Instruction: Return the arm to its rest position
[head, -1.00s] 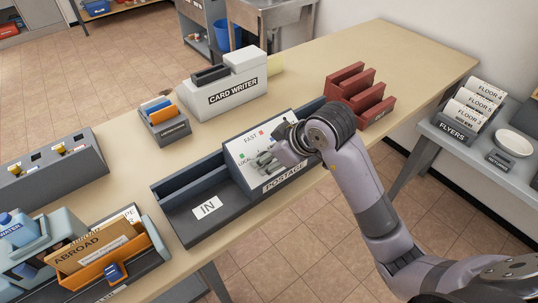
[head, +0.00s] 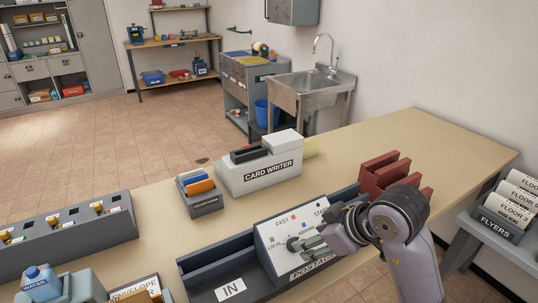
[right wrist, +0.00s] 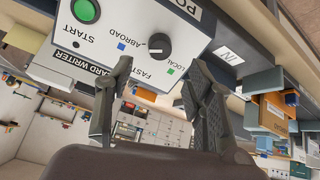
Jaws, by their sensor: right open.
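My right gripper (head: 308,243) is at the sloped white front panel of the postage machine (head: 283,231). In the right wrist view its two fingers (right wrist: 159,64) are spread apart with nothing held between them. The black round dial (right wrist: 159,46) sits just beyond the fingertips, among the labels LOCAL, FAST and ABROAD. I cannot tell whether a finger touches it. A green START button (right wrist: 85,11) is on the same panel. My right arm comes in from the lower right and hides part of the machine. My left gripper is not in view.
The IN tray (head: 232,288) adjoins the machine on the left. A red rack (head: 385,172) stands close behind my right wrist. The card writer (head: 259,171) and a card box (head: 200,195) are farther back. A flyers rack (head: 497,225) stands at the right. The table's far right is clear.

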